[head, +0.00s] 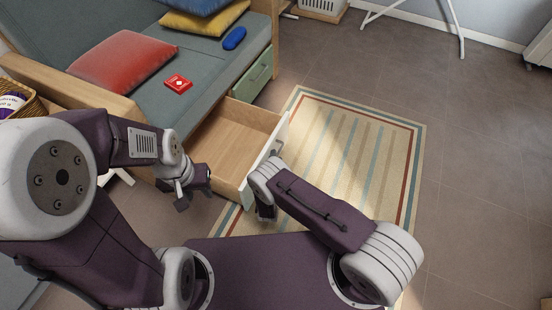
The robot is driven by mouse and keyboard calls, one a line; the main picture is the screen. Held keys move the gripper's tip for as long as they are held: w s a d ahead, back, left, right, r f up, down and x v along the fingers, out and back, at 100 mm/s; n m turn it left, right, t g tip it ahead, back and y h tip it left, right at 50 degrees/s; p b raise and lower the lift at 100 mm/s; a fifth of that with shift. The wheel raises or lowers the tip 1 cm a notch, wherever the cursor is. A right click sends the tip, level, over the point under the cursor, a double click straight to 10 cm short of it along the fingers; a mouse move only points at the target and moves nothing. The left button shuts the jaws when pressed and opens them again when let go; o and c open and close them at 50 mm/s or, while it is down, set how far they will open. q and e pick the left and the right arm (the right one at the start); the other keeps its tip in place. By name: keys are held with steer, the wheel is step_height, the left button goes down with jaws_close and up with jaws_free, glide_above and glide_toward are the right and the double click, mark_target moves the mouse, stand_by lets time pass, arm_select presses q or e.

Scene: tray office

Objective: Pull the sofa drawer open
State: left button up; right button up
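The sofa drawer (236,136) is pulled out from under the grey-green sofa (200,72). Its wooden inside is empty in the part that shows. Its pale front panel (283,131) faces the rug, and my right wrist covers part of it. My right gripper (266,212) is low beside the outer side of the front panel. Its fingers are mostly hidden by the wrist, and I cannot tell whether it touches the handle. My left gripper (195,194) is at the near left side of the drawer, with its dark fingers apart and nothing between them.
A second, closed green drawer (252,75) is farther along the sofa base. A red box (178,83), a blue case (235,38) and cushions, one red (122,60), lie on the seat. A striped rug (345,150) covers the floor; open floor lies to the right.

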steer(key=p+v, duration=0.4)
steer(key=v, duration=0.4)
steer(key=shift+s, duration=0.35)
steer(key=shift+r, duration=0.1)
